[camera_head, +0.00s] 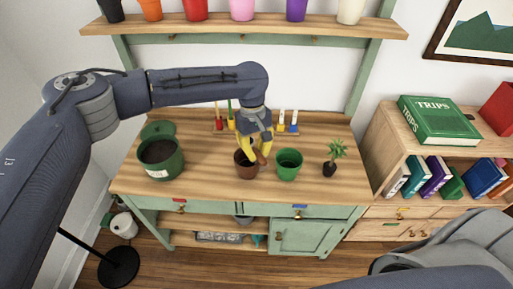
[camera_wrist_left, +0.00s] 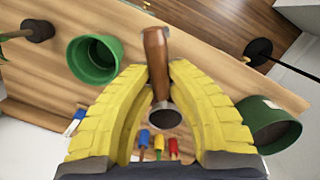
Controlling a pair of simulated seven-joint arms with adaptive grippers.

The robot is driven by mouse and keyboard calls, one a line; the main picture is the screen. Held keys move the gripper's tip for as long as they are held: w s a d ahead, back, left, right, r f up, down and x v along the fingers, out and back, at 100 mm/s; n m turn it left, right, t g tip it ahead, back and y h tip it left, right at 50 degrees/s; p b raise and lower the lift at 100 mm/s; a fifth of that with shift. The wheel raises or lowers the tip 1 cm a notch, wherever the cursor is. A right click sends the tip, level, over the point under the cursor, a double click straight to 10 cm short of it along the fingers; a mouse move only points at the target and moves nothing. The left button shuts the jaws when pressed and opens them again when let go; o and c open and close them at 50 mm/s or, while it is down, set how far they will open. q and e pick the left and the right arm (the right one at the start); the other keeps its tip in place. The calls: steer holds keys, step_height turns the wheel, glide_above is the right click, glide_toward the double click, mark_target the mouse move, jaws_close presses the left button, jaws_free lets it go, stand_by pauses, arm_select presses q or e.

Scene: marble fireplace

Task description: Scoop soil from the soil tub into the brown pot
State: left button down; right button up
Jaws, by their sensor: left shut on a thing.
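The dark green soil tub (camera_head: 163,170) stands at the left of the wooden bench, with dark soil (camera_head: 158,151) in it; it also shows at the right in the left wrist view (camera_wrist_left: 272,135). The brown pot (camera_head: 245,171) stands mid-bench. My left gripper (camera_head: 254,152) is over the brown pot, its yellow fingers hiding part of the rim. Whether the scoop holds soil cannot be told. My right gripper is out of view.
A green pot (camera_head: 288,168) stands close right of the brown pot, with a small potted plant (camera_head: 334,152) beyond it. Several coloured-handled tools (camera_head: 288,121) stand at the back. A shelf of pots (camera_head: 250,31) hangs above. The bench front is clear.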

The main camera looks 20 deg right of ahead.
arm_select(q)
steer(key=shift+f, duration=0.55)
steer(key=shift+a+f, duration=0.1)
steer(key=shift+f, duration=0.05)
steer(key=shift+s+a+f+m+t+h, duration=0.15)
steer(key=shift+a+f+h, duration=0.35)
steer(key=shift+h, duration=1.85)
steer(key=shift+a+f+m+t+h, duration=0.1)
steer(key=shift+a+f+m+h, duration=0.35)
steer(key=shift+h, duration=1.85)
steer(key=shift+s+a+f+t+h, duration=0.2)
steer(key=shift+a+h, duration=0.45)
steer(key=shift+h, duration=1.7)
steer(key=shift+w+a+f+h, duration=0.1)
steer(key=shift+w+f+h, duration=0.1)
steer(key=shift+h, duration=0.2)
steer(key=shift+r+y, duration=0.25)
steer(key=shift+y, duration=0.15)
